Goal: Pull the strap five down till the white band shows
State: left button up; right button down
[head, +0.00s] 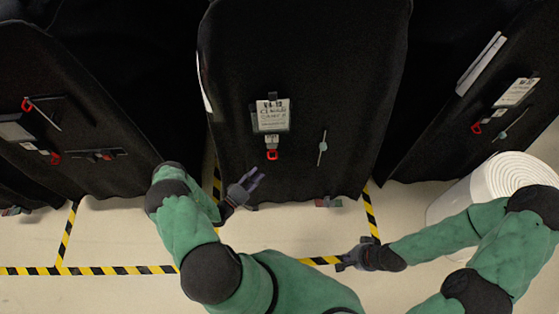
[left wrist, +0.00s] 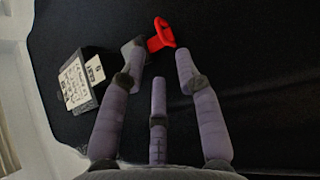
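A red pull ring (head: 272,155) hangs from a small grey buckle (head: 271,142) on the middle black cover, below a card with handwriting I cannot read surely. In the left wrist view the red ring (left wrist: 161,34) lies just beyond my fingertips, between the two outer fingers. My left gripper (head: 254,182) is open and empty, below and left of the ring in the head view; its fingers also show spread in the left wrist view (left wrist: 158,64). No white band shows at this ring. My right gripper (head: 346,262) is low near the floor tape, its fingers hard to make out.
The middle cover (head: 340,70) also carries a thin grey bar (head: 322,148) right of the ring. Left (head: 50,80) and right (head: 440,130) black covers have cards and red rings too. A white ribbed roll (head: 500,185) stands beside my right arm. Yellow-black tape (head: 110,270) marks the floor.

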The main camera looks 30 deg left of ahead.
aim_at(273, 159)
pick_arm(q)
jog(key=b+x, duration=0.1)
jog(key=x, duration=0.9)
jog(key=shift+w+d, duration=0.1)
jog(key=shift+w, duration=0.15)
